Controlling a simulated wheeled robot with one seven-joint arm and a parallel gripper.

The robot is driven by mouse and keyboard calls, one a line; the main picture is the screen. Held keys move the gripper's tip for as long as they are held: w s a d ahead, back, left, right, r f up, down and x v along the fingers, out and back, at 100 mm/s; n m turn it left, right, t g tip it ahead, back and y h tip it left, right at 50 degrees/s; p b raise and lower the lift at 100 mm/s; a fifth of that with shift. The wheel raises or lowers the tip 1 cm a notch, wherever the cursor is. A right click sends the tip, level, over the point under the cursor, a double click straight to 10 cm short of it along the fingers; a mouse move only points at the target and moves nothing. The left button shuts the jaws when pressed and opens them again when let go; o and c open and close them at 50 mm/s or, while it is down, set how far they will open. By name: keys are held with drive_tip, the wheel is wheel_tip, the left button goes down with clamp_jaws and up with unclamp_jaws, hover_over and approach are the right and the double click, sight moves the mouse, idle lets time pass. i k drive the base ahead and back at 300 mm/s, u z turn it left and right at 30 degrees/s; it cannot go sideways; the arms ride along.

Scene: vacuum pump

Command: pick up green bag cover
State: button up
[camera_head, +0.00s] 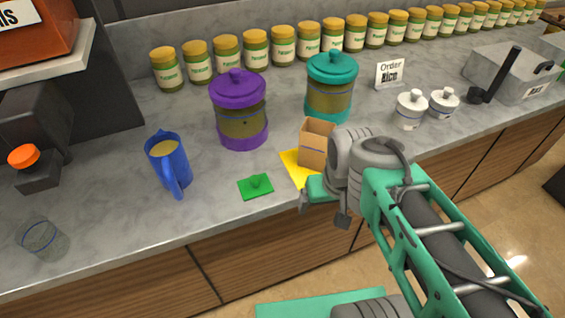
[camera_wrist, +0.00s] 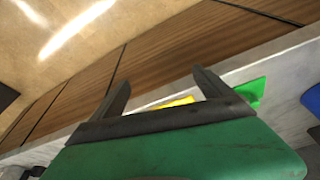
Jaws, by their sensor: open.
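The green bag cover (camera_head: 255,187) is a flat green square with a small raised knob. It lies on the grey counter near the front edge, left of a brown paper bag. In the wrist view the green cover (camera_wrist: 250,92) shows at the right, partly hidden behind a finger. My gripper (camera_head: 322,208) is by the counter's front edge, to the right of the cover and apart from it. In the wrist view my gripper (camera_wrist: 160,82) has its two fingers spread with nothing between them.
A blue jug (camera_head: 168,165) stands left of the cover, a glass (camera_head: 42,240) further left. Purple (camera_head: 238,108) and teal (camera_head: 331,85) canisters stand behind. The counter around the cover is clear.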

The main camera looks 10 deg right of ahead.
sight(255, 186)
drive_tip(key=u, duration=0.05)
drive_tip(key=k, duration=0.5)
drive_tip(key=u, duration=1.55)
drive_tip(key=i, duration=0.85)
drive_tip(key=z, duration=0.1)
